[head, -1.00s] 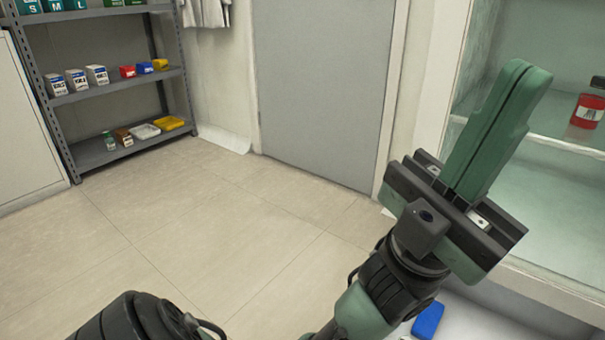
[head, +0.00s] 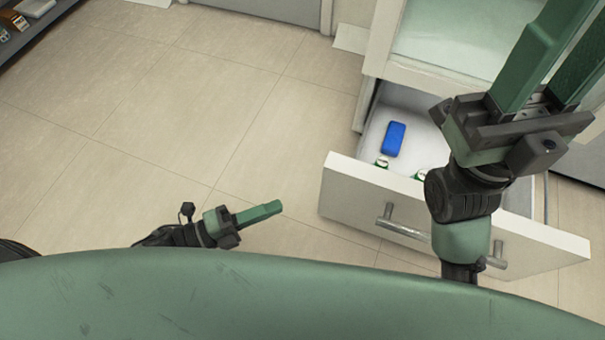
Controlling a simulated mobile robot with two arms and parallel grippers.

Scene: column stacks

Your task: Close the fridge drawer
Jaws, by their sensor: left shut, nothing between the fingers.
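The fridge drawer (head: 350,194) is pulled out below the fridge, in the right half of the head view. Its white front carries a metal bar handle (head: 400,226). My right gripper (head: 562,65) is above the drawer, its fingers apart and empty, with the tips running off the frame. My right arm hides part of the drawer and the middle of the handle. My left gripper (head: 258,213) is low in the view, left of the drawer front and apart from it. Its fingers are together with nothing between them.
A blue box (head: 394,139) and green-and-white items (head: 382,162) lie in the drawer. The fridge's lit glass compartment (head: 460,35) is above it. Tiled floor (head: 170,110) to the left is clear. A shelf (head: 30,25) stands at the far left.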

